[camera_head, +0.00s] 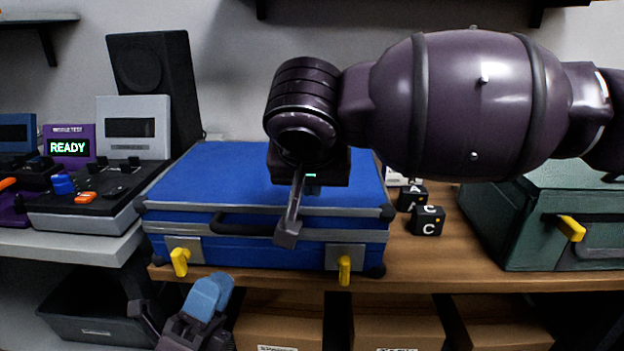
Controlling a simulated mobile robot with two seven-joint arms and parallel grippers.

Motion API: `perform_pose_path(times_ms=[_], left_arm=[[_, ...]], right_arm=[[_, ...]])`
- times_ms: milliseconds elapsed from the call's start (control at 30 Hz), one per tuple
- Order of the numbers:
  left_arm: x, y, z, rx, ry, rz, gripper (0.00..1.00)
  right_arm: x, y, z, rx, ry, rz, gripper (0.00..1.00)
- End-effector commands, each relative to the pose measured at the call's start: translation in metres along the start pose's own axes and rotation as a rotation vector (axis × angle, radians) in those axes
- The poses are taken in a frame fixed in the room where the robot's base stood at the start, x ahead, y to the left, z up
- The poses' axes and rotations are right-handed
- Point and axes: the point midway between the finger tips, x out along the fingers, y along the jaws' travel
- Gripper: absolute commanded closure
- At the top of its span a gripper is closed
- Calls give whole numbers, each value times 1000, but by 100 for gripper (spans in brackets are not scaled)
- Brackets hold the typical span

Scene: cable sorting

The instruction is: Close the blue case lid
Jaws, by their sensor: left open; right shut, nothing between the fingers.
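The blue case (200,249) stands on the wooden bench, with its lid (215,172) lying down over the body. Its front has a dark handle (245,224) and two yellow latches, one at the left (180,261) and one at the right (344,270), both hanging down. My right gripper (288,236) is shut and empty, in front of the lid's front edge by the handle; whether it touches cannot be told. Its arm hides part of the lid. My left gripper (180,305) is open, low in front of the bench below the left latch, partly cut off by the picture's bottom edge.
A green case (520,215) with a yellow latch stands at the right. Small black lettered blocks (428,221) lie between the cases. A tester with a READY screen (69,147) and a control box (90,200) stand at the left. Cardboard boxes (397,325) are below the bench.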

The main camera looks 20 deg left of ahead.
Motion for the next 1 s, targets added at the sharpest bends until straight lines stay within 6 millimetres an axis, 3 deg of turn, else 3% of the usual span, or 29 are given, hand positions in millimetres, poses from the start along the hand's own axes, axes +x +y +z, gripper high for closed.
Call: perform_pose_path(times_ms=[267,667,1000], left_arm=[[-27,3,2,7,17,49,58],[-118,-12,-10,-65,134,269,58],[-193,-29,-16,-390,39,636,58]], right_arm=[[0,0,0,0,0,0,100],[0,0,0,0,0,0,100],[0,0,0,0,0,0,100]])
